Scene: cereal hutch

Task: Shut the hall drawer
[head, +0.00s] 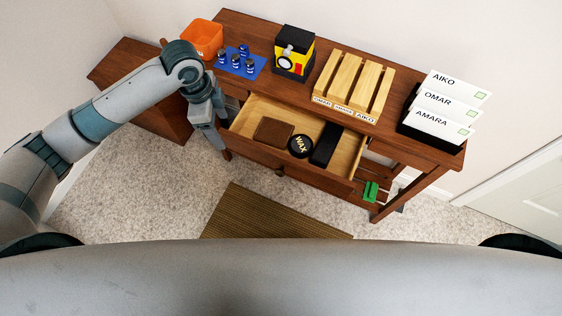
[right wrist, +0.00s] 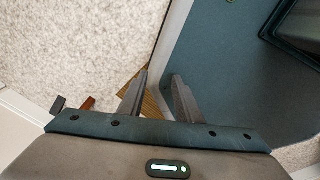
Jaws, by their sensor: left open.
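The hall drawer (head: 313,177) is pulled out from the front of a brown wooden hall table (head: 300,97). A dark knob (head: 280,171) is on its front. Inside lie a brown wallet-like item (head: 273,132), a round black WAX tin (head: 300,146) and a black oblong case (head: 326,145). My left gripper (head: 218,143) points down at the drawer's left front corner; I cannot tell whether it touches. Its jaws are open, and it holds nothing that I can see. My right gripper (right wrist: 158,76) shows in the right wrist view with its fingers apart and empty, away from the drawer.
On the tabletop are an orange bin (head: 206,38), a blue mat (head: 236,63) with several small pieces, a yellow-black box (head: 294,55), a slatted wooden rack (head: 352,83) and name cards (head: 440,105). A brown bench (head: 125,65) stands left. A striped mat (head: 265,215) lies in front.

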